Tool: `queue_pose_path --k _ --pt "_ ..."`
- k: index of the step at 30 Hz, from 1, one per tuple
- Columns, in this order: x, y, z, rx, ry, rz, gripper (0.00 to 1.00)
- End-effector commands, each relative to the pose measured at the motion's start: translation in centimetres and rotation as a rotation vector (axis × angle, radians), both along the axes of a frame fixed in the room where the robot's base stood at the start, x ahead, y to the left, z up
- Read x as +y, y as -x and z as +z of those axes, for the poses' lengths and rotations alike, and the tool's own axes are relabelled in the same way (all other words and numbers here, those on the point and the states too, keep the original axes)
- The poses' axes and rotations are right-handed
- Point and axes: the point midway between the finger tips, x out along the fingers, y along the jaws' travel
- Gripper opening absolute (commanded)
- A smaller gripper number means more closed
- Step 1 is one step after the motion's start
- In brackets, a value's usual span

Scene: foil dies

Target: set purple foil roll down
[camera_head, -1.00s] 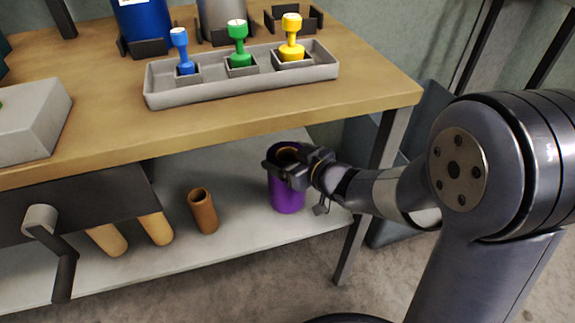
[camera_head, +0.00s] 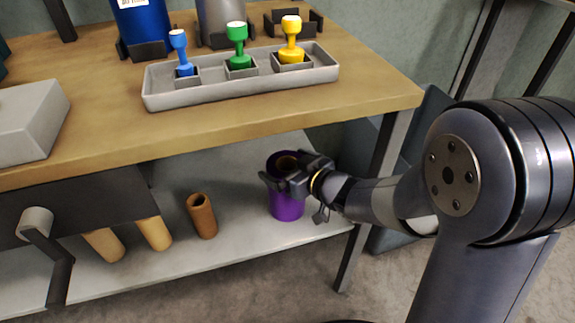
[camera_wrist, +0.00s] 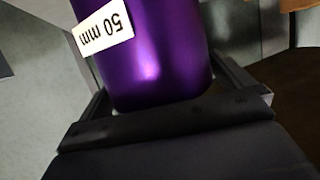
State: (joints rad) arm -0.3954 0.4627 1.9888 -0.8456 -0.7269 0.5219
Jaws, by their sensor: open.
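The purple foil roll (camera_head: 287,206) stands upright on the lower shelf (camera_head: 245,180), near the shelf's right end, in the head view. My gripper (camera_head: 283,181) is at the roll's upper part, with its fingers open around it. In the wrist view the purple roll (camera_wrist: 155,50) fills the space between the open fingers, and its white "50 mm" label (camera_wrist: 103,28) shows. Whether a finger still touches the roll cannot be told. The roll's far side is hidden.
A brown tube (camera_head: 201,216) stands on the shelf left of the roll. A dark crank box (camera_head: 80,205) is farther left. The tabletop (camera_head: 230,115) overhangs the shelf; a grey tray (camera_head: 240,88) on it holds blue, green and yellow stamp-like pieces. A table leg (camera_head: 365,215) stands at right.

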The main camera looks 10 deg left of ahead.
Motion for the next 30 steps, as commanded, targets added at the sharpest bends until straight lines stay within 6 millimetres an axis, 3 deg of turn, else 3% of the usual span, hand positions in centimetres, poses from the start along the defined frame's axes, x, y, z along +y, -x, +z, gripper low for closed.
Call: queue_pose_path --k 5,12,18,30 --pt "-1.7 1.0 1.1 0.001 0.000 -0.004 1.00" --pt "-5.9 4.1 2.8 0.001 0.001 -0.006 1.00" --pt "-8.3 5.9 3.6 -0.001 0.001 -0.004 1.00" --pt "-9.3 6.8 3.7 -0.001 0.001 0.000 1.00"
